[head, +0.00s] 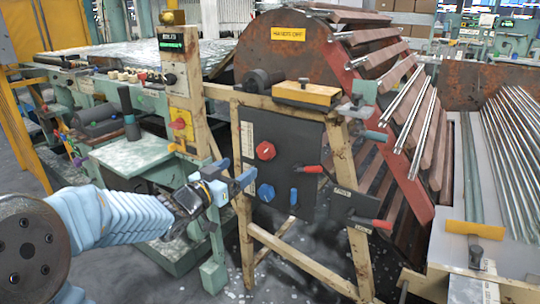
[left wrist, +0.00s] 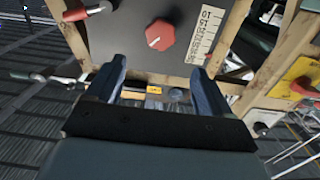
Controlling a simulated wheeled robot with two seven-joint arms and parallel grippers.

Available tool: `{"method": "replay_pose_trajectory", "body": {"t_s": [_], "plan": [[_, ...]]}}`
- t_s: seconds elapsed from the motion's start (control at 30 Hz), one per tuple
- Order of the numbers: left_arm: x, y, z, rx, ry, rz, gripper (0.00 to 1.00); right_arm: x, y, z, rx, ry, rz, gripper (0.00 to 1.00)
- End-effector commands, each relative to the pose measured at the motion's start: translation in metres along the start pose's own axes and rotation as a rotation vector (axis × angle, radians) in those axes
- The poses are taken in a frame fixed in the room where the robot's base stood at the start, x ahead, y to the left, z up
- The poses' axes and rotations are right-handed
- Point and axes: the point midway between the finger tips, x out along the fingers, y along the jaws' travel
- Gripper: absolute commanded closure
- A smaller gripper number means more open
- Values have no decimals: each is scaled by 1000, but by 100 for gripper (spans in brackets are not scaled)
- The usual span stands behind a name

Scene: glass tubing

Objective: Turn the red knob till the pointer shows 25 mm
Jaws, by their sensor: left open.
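The red knob (head: 265,151) is on the dark upright panel (head: 290,135). It also shows in the left wrist view (left wrist: 160,34), six-sided, with a short white line on its face. A white scale strip (left wrist: 207,35) with dark numbers is beside it; I cannot make out which value a pointer shows. My left gripper (head: 236,176) is in front of the panel's left edge, lower and left of the red knob. Its blue fingers are apart and empty; in the left wrist view (left wrist: 158,68) the knob appears beyond the fingertips, not between them. My right gripper is not in view.
A blue knob (head: 266,193) is below the red one. Red-handled levers (head: 310,169) and (head: 380,224) stick out at the panel's right. A large drum (head: 300,55) stands behind, and a green-topped bench (head: 135,155) at left.

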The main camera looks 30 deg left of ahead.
Motion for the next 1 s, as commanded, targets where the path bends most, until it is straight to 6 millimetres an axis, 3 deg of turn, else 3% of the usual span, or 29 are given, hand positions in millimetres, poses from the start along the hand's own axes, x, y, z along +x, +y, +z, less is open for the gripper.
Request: {"method": "replay_pose_trajectory", "body": {"t_s": [0.3, 0.5, 0.7, 0.97, 1.0], "plan": [[73, 1, 1, -6, -1, 4, 19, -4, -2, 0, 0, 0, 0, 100], [108, 1, 0, -4, 0, 2, 19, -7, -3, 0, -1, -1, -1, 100], [122, 1, 1, -3, -1, 1, 19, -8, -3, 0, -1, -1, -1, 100], [122, 1, 1, -3, -1, 1, 19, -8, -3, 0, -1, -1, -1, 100], [122, 1, 1, -3, -1, 1, 25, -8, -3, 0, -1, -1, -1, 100]]}}
